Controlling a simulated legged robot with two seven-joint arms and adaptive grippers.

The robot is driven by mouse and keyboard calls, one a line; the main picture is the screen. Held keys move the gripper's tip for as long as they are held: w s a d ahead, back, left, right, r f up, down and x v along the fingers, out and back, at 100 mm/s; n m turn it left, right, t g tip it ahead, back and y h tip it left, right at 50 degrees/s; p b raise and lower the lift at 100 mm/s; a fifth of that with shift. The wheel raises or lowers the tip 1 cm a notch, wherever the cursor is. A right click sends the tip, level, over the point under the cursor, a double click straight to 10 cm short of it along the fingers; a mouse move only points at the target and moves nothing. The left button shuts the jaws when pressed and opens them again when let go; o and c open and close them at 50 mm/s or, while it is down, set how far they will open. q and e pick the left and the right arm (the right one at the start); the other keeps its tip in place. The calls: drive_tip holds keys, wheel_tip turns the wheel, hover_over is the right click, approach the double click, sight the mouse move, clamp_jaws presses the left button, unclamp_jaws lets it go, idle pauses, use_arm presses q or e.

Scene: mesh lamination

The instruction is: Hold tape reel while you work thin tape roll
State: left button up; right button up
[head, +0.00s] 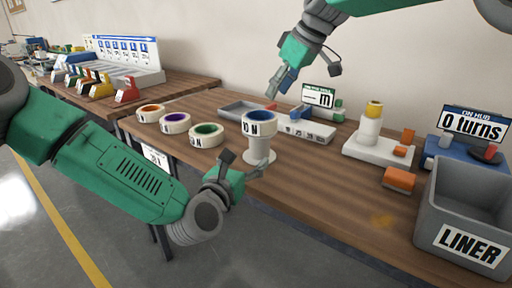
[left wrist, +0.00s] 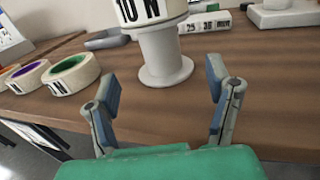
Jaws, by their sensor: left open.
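A white roll with a blue core (head: 259,124) and a number label sits on top of a white flanged stand (head: 259,152) near the table's front edge. In the left wrist view the roll (left wrist: 150,10) is cut off at the top. Thinner white tape rolls with orange (head: 150,112), purple (head: 175,123) and green (head: 206,134) cores lie flat to its left. My left gripper (head: 244,172) is open and empty in front of the stand, its fingers (left wrist: 163,92) apart on either side of the view. My right gripper (head: 281,84) hangs above the table behind the roll; its finger gap is unclear.
A grey LINER bin (head: 433,208) stands at the right edge. Behind are a grey tray (head: 238,109), a white numbered block (head: 300,130), a white base (head: 372,150) with a yellow-topped post, and a turns sign (head: 472,124). The front middle tabletop is clear.

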sight(256, 147)
use_arm(q)
drive_tip(key=x, duration=1)
drive_tip(key=shift+w+d, duration=0.1)
drive_tip(key=shift+c, duration=1.2)
clamp_jaws()
